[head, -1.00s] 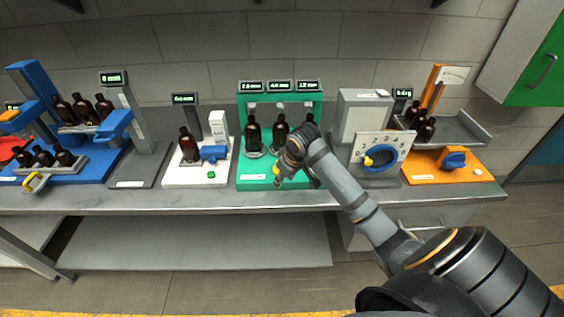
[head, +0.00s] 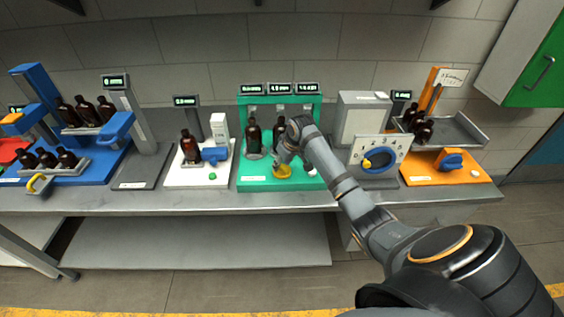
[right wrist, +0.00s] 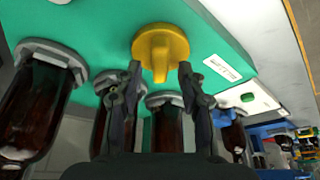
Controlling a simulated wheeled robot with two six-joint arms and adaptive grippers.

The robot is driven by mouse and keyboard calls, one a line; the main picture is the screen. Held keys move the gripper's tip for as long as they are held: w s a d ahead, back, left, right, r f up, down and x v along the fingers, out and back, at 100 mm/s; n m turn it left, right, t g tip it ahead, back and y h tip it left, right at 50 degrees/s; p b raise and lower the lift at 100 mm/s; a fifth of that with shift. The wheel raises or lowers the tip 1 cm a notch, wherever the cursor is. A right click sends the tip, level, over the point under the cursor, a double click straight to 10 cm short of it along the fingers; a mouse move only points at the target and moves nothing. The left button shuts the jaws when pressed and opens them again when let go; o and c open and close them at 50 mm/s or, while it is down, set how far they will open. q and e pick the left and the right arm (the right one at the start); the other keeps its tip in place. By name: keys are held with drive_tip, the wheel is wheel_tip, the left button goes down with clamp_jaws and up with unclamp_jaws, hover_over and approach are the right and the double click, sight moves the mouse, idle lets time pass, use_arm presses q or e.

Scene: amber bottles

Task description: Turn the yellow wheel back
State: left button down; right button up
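The yellow wheel (head: 282,172) is on the front of the green station (head: 256,184), and its upper part is partly hidden by my right gripper in the head view. In the right wrist view the yellow wheel (right wrist: 161,40) is a round knob with a raised ridge. My right gripper (head: 285,158) is just above the wheel. In the right wrist view the right gripper (right wrist: 160,70) is open, its fingertips on either side of the ridge with visible gaps. I cannot tell whether it touches the wheel's face. My left gripper is not in view.
Amber bottles stand on the green station, one (head: 254,138) at its left; my arm partly hides the others. A white station (head: 190,178) is to the left. A grey station with a blue dial (head: 379,160) and an orange station (head: 420,172) are to the right.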

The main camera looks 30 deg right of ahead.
drive_tip(key=shift+w+f, duration=0.1)
drive_tip(key=shift+f, duration=0.2)
clamp_jaws()
